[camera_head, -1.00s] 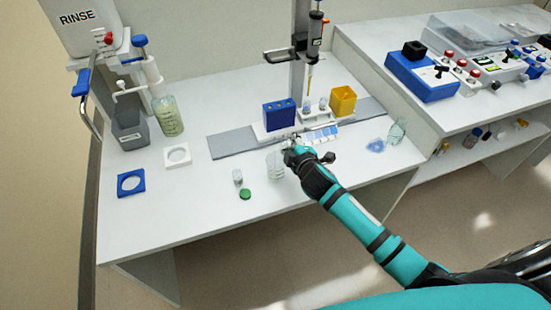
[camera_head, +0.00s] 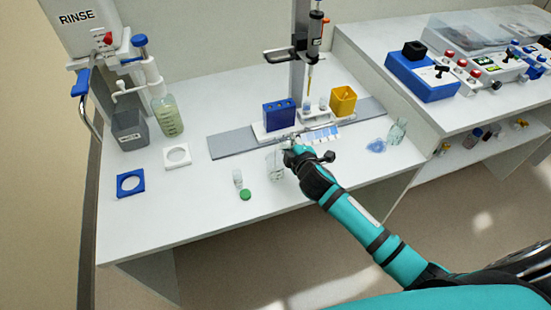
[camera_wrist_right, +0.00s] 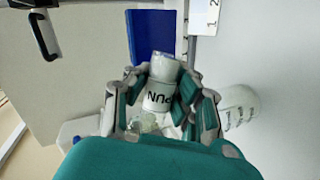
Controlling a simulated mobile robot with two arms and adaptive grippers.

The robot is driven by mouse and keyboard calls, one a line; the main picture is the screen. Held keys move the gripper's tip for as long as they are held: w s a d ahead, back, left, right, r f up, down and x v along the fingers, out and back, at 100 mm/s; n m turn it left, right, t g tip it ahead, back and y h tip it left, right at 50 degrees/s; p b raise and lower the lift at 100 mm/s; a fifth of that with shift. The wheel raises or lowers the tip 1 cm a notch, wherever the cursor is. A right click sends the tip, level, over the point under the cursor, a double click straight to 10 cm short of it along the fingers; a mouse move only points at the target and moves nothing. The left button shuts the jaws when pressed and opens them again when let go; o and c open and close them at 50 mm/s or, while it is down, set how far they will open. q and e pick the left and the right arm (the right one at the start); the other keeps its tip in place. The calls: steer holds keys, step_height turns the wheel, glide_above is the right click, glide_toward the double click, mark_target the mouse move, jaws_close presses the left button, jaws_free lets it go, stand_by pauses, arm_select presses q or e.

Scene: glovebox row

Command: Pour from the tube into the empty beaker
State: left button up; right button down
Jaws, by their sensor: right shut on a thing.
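My right gripper (camera_head: 290,143) is shut on a small tube, over the table just behind and right of a clear beaker (camera_head: 275,165). The right wrist view shows the whitish tube (camera_wrist_right: 160,98), with dark lettering, between the fingers of the gripper (camera_wrist_right: 162,100). The beaker stands upright with pale markings and looks clear; I see no coloured liquid in it. Another clear beaker (camera_head: 397,130) stands further right. A marked clear vessel (camera_wrist_right: 240,104) shows in the right wrist view; I cannot tell which beaker it is. My left gripper is out of view.
A small clear vial (camera_head: 237,178) and a green cap (camera_head: 245,194) lie left of the near beaker. A blue rack (camera_head: 279,114), a yellow box (camera_head: 343,101) and a pipette stand are behind.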

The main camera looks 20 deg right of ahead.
steer(key=shift+a+r+n+h, duration=0.1)
steer(key=shift+r+n+h, duration=0.3)
steer(key=shift+n+h, duration=0.15)
stand_by(2.6)
